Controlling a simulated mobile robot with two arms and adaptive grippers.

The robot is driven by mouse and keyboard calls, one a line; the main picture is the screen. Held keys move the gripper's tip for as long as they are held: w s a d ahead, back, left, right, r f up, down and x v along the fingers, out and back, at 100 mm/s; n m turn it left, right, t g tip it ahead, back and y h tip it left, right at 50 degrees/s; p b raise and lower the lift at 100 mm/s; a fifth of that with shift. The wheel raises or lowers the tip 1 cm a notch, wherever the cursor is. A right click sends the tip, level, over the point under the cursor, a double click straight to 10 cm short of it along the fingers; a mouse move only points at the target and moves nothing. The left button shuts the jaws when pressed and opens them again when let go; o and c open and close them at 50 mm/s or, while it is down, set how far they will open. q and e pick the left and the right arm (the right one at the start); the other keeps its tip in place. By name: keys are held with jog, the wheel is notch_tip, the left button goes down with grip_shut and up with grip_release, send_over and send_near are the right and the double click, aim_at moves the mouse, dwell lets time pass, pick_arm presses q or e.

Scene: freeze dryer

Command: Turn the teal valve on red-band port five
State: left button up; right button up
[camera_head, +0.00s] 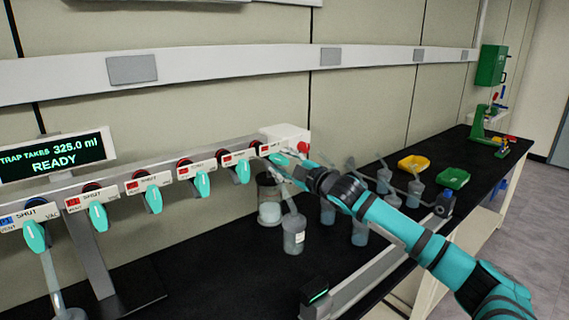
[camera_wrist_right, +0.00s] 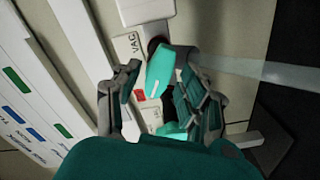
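A row of teal valves runs along the manifold (camera_head: 150,172) in the head view, on ports marked with one blue band and several red bands. My right gripper (camera_head: 285,162) is at the rightmost red-band port, where a teal valve (camera_head: 277,158) shows beside the fingers. In the right wrist view that teal valve (camera_wrist_right: 161,69), with a white line on it, lies between and just beyond the fingers of my right gripper (camera_wrist_right: 158,100). The fingers stand apart; contact is unclear. A red band (camera_wrist_right: 139,95) shows beside the valve. My left gripper is not in view.
A display (camera_head: 55,155) reads READY. A labelled flask (camera_head: 294,234) and a glass vessel (camera_head: 269,205) are below the gripper; more flasks stand to the right. A yellow tray (camera_head: 413,163) and a green tray (camera_head: 453,178) lie on the black bench.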

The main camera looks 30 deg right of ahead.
jog(key=shift+s, duration=0.1)
jog(key=s+d, duration=0.1)
jog(key=s, duration=1)
jog(key=shift+s, duration=0.35)
dwell(0.4)
